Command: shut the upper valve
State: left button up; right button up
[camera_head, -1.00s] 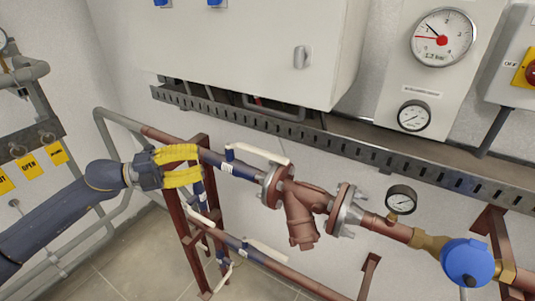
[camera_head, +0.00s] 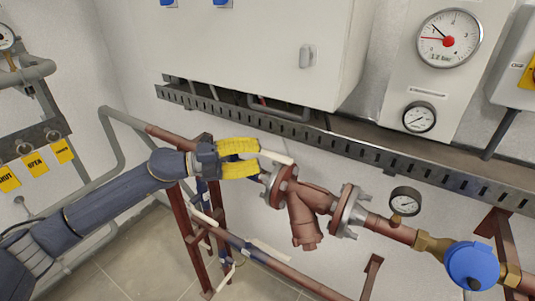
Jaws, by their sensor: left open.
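The upper valve sits on the upper red-brown pipe, left of the flanged strainer (camera_head: 307,212). The tip of its white lever handle (camera_head: 277,157) shows, lying roughly along the pipe. The valve body and the rest of the handle are mostly hidden behind my left gripper (camera_head: 258,158). That gripper has yellow fingers, spread open, one above and one below the line of the handle. I cannot tell whether they touch it. My right gripper is not in view.
A lower pipe carries another valve with a white handle (camera_head: 270,250). A red-brown support frame (camera_head: 183,222) stands below my left arm. A perforated metal rail (camera_head: 340,145) and a white cabinet (camera_head: 255,50) are above. A blue-capped device (camera_head: 470,265) is at right.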

aim_at(261, 155)
pick_arm(q)
jog(key=shift+w+d, duration=0.15)
jog(key=shift+d, duration=0.8)
jog(key=shift+w+d, duration=0.1)
jog(key=shift+d, duration=0.85)
jog(key=shift+c, duration=0.4)
grip_shut()
